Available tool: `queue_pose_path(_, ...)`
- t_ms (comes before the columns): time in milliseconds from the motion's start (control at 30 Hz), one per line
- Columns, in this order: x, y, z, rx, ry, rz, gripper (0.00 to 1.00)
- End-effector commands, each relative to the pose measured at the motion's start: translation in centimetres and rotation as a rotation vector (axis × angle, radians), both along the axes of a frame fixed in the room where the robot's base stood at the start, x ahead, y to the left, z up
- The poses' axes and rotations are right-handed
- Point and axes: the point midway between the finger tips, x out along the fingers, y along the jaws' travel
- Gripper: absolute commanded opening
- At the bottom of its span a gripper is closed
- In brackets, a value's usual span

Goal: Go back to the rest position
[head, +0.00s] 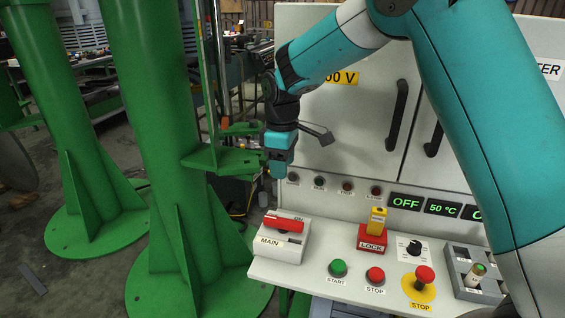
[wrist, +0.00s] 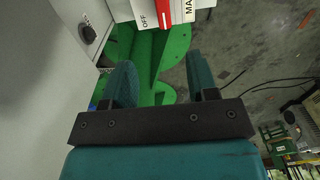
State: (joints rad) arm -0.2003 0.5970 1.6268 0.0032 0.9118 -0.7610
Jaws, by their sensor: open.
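My gripper (head: 277,168) hangs pointing down in the head view, above and slightly left of the MAIN switch box (head: 270,250). In the wrist view its two teal fingers (wrist: 163,85) stand apart with nothing between them. The MAIN switch has a red handle (head: 283,224) lying roughly level; part of it also shows at the top of the wrist view (wrist: 163,12). The gripper does not touch the switch.
A grey cabinet (head: 350,130) with black door handles stands behind the console (head: 310,272). The console carries a green START button (head: 338,268), a red STOP button (head: 375,275), a LOCK switch (head: 372,238) and an emergency stop (head: 424,276). Green pillars (head: 155,120) stand at left.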

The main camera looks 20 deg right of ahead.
Motion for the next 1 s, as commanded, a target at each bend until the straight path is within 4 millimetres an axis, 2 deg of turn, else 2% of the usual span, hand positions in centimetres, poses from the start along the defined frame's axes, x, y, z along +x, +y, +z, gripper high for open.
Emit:
queue_pose_path(433, -0.1, 0.0, 0.2, 0.002, -0.001, -0.001, 0.53)
queue_pose_path(567, -1.9, 0.5, 2.4, 0.024, -0.011, -0.022, 0.53)
queue_pose_path(667, -5.6, 1.4, 5.6, 0.068, -0.021, -0.062, 0.53)
queue_pose_path(767, -11.2, 2.5, 9.1, 0.134, -0.023, -0.119, 0.53)
queue_pose_path(800, -13.7, 2.9, 10.2, 0.162, -0.021, -0.144, 0.53)
queue_pose_path(900, -19.7, 3.7, 12.2, 0.229, -0.006, -0.204, 0.53)
queue_pose_path(1000, -25.0, 4.2, 13.3, 0.287, 0.016, -0.257, 0.53)
